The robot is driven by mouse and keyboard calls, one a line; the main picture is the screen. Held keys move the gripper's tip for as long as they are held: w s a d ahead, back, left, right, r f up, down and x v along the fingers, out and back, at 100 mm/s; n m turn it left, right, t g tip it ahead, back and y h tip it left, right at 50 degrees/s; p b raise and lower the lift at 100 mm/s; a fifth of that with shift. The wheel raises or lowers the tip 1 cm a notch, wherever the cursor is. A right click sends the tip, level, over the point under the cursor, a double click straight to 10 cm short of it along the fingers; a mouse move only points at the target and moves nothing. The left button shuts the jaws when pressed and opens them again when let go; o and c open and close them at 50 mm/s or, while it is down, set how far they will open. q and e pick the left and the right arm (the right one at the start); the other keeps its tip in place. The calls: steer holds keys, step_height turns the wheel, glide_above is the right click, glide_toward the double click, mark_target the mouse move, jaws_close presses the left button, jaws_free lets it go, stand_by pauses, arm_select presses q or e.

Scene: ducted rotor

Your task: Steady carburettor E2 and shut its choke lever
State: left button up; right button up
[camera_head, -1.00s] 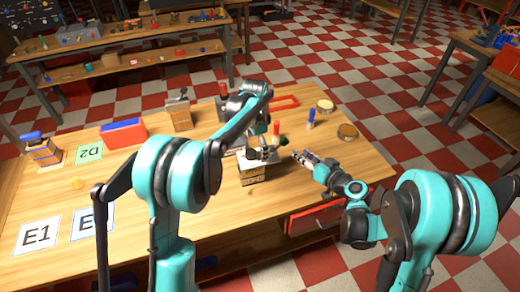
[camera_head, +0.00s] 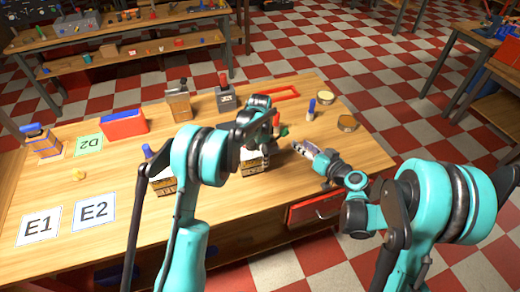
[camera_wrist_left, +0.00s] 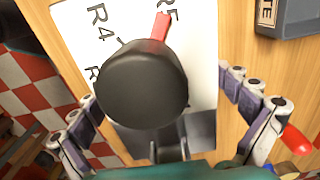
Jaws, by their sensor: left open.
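A block with a pale top and dark printed sides (camera_head: 254,163) stands mid-table beneath my left gripper (camera_head: 264,130), which is largely hidden by its arm. In the left wrist view, my left gripper (camera_wrist_left: 165,110) is open, its fingers spread either side of a round black cap (camera_wrist_left: 142,86) with a red lever (camera_wrist_left: 160,30) behind it. I cannot tell if the fingers touch it. The E2 card (camera_head: 94,212) lies bare at the front left; no label marks which carburettor is E2. My right gripper (camera_head: 298,147) hovers right of the block; its fingers are too small to judge.
A blue-topped block (camera_head: 162,180) is partly behind my left arm. Another blue-topped block (camera_head: 43,142) stands at the far left. A red-and-blue box (camera_head: 123,123), a tan block (camera_head: 178,103) and a grey block with a red knob (camera_head: 225,95) line the back. The E1 card (camera_head: 39,226) is clear.

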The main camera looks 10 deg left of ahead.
arm_select(q)
steer(key=c, duration=1.5)
steer(key=shift+s, duration=0.1)
